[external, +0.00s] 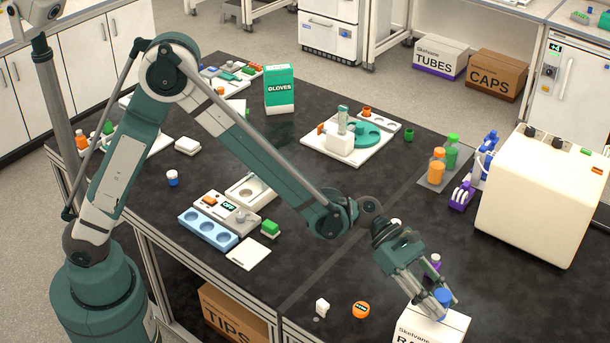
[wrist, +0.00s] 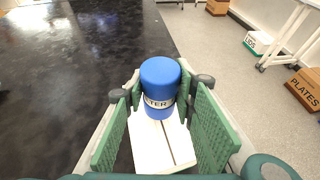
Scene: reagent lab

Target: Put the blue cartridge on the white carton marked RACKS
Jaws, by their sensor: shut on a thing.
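The blue cartridge (external: 443,297) is between the fingers of my gripper (external: 437,303), which is shut on it. In the wrist view the cartridge (wrist: 160,75) stands roughly upright, with a pale band of partly hidden lettering. The white carton marked RACKS (external: 432,329) is at the bottom edge of the external view, partly cut off, directly under my gripper. Its white top (wrist: 150,148) shows below the cartridge in the wrist view. I cannot tell whether the cartridge touches the carton top.
An orange round container (external: 361,310) and a small white piece (external: 322,307) lie left of the carton. A purple item (external: 435,263) stands just behind my gripper. A large cream machine (external: 540,200) stands to the right.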

